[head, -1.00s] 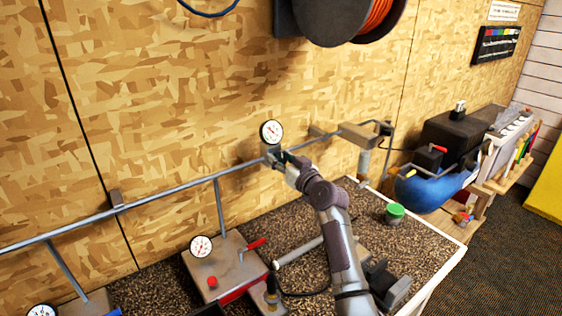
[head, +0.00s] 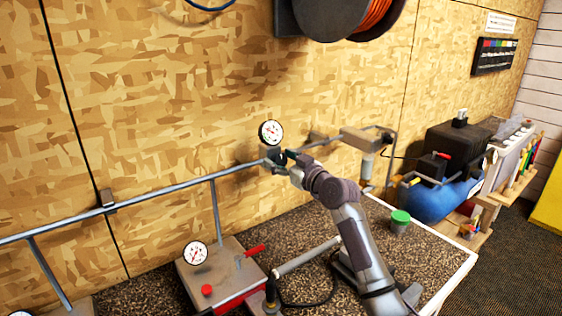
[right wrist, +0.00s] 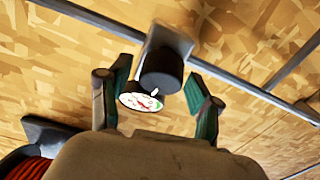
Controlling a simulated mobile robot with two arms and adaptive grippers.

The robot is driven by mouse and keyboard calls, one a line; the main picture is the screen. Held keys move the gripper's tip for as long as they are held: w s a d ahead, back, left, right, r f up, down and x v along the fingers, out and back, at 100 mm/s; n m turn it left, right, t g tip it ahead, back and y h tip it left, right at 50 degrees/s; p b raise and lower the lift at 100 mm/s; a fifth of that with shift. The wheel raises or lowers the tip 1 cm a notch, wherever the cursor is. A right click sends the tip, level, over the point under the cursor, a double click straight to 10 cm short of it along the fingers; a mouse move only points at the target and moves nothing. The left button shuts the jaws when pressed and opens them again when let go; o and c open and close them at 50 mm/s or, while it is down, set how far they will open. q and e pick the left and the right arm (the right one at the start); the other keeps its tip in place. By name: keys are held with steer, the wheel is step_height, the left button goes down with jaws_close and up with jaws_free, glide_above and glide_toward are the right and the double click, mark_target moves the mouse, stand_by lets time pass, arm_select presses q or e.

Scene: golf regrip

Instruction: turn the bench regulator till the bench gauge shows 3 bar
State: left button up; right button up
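A round white gauge (head: 271,132) with a dark rim stands above the pipe on the wall. The dark regulator knob (right wrist: 161,70) is below it, and the gauge face (right wrist: 141,101) shows partly behind the knob in the right wrist view. The gauge has a red mark, but its reading is too small to tell. My right gripper (head: 279,159) is at the regulator. In the right wrist view its green-padded fingers (right wrist: 158,92) stand apart on either side of the knob, with gaps visible. My left gripper is not in view.
A green-capped jar (head: 400,220) stands at right. A hose reel (head: 335,15) hangs above. A blue tank (head: 435,199) is beyond the bench.

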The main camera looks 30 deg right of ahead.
steer(key=shift+s+f, duration=0.1)
steer(key=shift+s, duration=0.05)
steer(key=shift+s+d, duration=0.1)
steer(key=shift+s, duration=0.2)
steer(key=s+d, duration=0.2)
steer(key=s, duration=0.9)
